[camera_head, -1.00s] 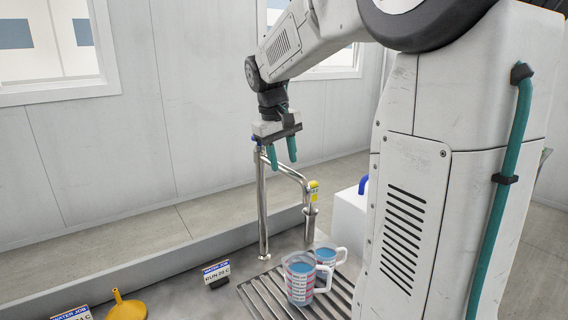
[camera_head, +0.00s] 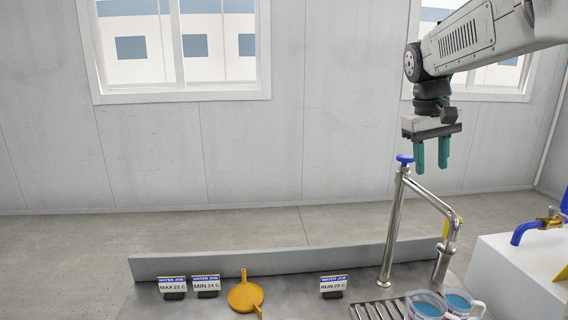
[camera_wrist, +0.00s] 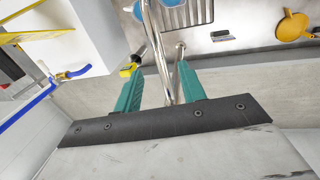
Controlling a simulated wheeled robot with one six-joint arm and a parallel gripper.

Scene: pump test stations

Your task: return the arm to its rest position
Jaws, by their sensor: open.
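My gripper (camera_head: 431,154) hangs with its two green fingers pointing down, apart and with nothing between them. In the head view it is above and slightly right of the blue-topped steel pipe stand (camera_head: 392,228). In the wrist view my gripper (camera_wrist: 155,88) shows its spread fingers, with the steel pipe (camera_wrist: 160,50) in sight between them, farther off. My arm reaches in from the upper right, bent down at the wrist.
A yellow funnel (camera_head: 245,297) and small label stands, one reading MAX (camera_head: 172,287), MIN (camera_head: 206,285) and RUN (camera_head: 333,285), are on the steel bench. A white box (camera_head: 510,275) with a blue spout and brass tap (camera_head: 548,222) stands at right. The air left of my gripper is clear.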

